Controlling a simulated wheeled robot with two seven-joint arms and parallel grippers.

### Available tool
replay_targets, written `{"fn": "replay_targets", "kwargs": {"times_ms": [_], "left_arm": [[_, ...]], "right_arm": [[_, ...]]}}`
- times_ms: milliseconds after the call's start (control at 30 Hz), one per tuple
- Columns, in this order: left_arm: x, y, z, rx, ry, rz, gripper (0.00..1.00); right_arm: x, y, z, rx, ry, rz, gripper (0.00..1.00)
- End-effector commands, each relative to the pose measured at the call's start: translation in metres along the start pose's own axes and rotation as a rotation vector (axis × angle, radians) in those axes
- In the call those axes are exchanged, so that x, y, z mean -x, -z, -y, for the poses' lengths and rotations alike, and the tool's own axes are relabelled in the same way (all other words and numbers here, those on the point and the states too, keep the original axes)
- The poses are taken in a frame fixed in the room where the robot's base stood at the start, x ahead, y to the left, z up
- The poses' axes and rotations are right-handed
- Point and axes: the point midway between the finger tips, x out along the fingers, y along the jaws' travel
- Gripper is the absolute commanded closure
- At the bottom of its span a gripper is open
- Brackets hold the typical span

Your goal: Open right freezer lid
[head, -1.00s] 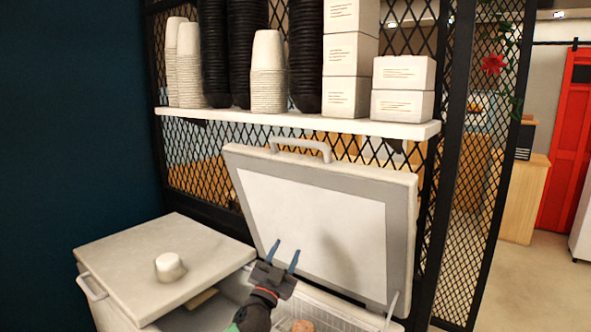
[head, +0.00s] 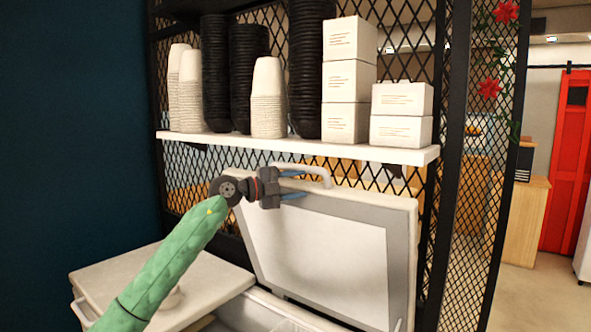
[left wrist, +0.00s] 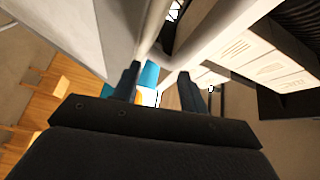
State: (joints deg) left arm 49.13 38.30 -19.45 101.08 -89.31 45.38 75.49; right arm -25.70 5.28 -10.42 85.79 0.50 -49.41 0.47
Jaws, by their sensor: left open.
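The right freezer lid (head: 330,255) stands raised, leaning back toward the black mesh, with its pale inner panel facing me. Its curved handle (head: 318,171) is on the top edge. My left gripper (head: 302,186) is open at the lid's top edge, by the left part of the handle. Its fingers point right, and I cannot tell whether they touch the handle. In the left wrist view the open fingers (left wrist: 158,82) show close to pale surfaces. The left freezer lid (head: 105,279) is flat, partly hidden by my green arm. My right gripper is not in view.
A white shelf (head: 290,148) above the lid holds stacks of black bowls (head: 305,70), pale cups (head: 267,95) and white boxes (head: 350,82). Black mesh panels (head: 455,230) stand behind and at the right. Open floor (head: 530,290) lies farther right.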

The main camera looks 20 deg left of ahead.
Motion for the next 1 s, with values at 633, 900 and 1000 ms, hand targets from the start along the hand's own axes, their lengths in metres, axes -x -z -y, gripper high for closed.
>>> {"fn": "replay_targets", "kwargs": {"times_ms": [633,900,1000], "left_arm": [[0.034,-0.057,0.059,-0.031,-0.255,0.201,0.57],[0.004,-0.063,0.053,-0.030,-0.254,0.199,0.57],[-0.006,-0.064,0.050,-0.032,-0.253,0.199,0.57]], "right_arm": [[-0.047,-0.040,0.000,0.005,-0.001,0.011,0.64],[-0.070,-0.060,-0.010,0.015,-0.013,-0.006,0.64],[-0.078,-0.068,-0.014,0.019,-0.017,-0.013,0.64]]}}
